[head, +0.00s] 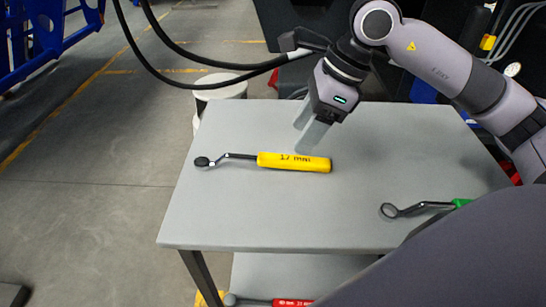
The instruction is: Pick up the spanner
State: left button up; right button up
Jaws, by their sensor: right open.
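A spanner with a yellow handle (294,162) lies on the grey table (290,215), its dark bent shaft and ring head pointing left. The handle bears black lettering that looks like "17 mm". My right gripper (309,136) is open and empty, just behind and above the yellow handle, its pale fingers pointing down. Whether the fingertips touch anything is hard to tell. A second spanner with a green handle (461,202) lies at the table's right, its ring head pointing left and its handle partly hidden by my own body. My left gripper is not in view.
A red-handled tool (292,302) lies on the lower shelf (290,275). A white cylindrical container (220,87) stands behind the table's far left corner. Black cables hang near my right wrist. The table's front middle is clear.

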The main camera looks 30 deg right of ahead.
aim_at(292, 158)
jog(key=shift+w+d+f, duration=0.1)
jog(key=shift+f, duration=0.3)
jog(key=shift+s+b+x, duration=0.2)
jog(key=shift+b+x, duration=0.25)
jog(key=shift+x, duration=2.6)
jog(key=shift+d+f, duration=0.1)
jog(key=shift+f, duration=0.05)
grip_shut()
